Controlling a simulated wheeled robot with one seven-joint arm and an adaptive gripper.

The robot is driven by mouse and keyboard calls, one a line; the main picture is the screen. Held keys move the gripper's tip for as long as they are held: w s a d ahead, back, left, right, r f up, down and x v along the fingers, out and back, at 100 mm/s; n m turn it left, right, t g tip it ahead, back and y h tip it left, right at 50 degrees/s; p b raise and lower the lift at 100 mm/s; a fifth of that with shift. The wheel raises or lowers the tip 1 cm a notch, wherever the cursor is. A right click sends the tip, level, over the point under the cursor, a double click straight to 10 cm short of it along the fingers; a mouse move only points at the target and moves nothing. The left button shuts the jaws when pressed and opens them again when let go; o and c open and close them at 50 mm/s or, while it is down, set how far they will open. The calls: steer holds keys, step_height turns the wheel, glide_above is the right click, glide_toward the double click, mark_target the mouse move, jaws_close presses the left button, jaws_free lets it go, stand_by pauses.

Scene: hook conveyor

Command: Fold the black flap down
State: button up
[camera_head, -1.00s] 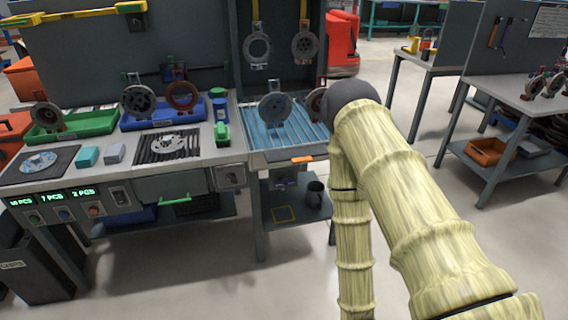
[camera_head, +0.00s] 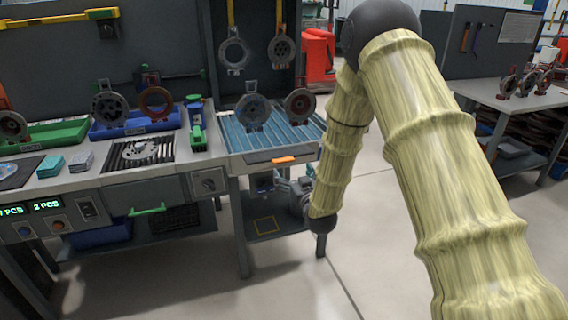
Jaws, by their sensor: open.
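The black flap (camera_head: 268,155) is a dark strip with an orange tab (camera_head: 284,160), at the front edge of the blue roller conveyor (camera_head: 240,136). It lies roughly level with the conveyor's top, its near edge toward me. My arm bends down to the right of the conveyor. My gripper (camera_head: 289,188) is small and grey in the view, below and in front of the flap's right end, apart from it. It is open and seems empty; its fingertips are hard to make out against the shelf behind.
Two round hook-borne parts, one grey (camera_head: 253,112) and one dark (camera_head: 299,104), stand over the conveyor. The bench (camera_head: 120,178) with green and blue trays is to the left. A low shelf (camera_head: 285,222) sits under the conveyor.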

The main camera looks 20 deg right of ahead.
mark_target(285, 162)
steer(key=w, duration=0.9)
steer(key=shift+a, duration=0.2)
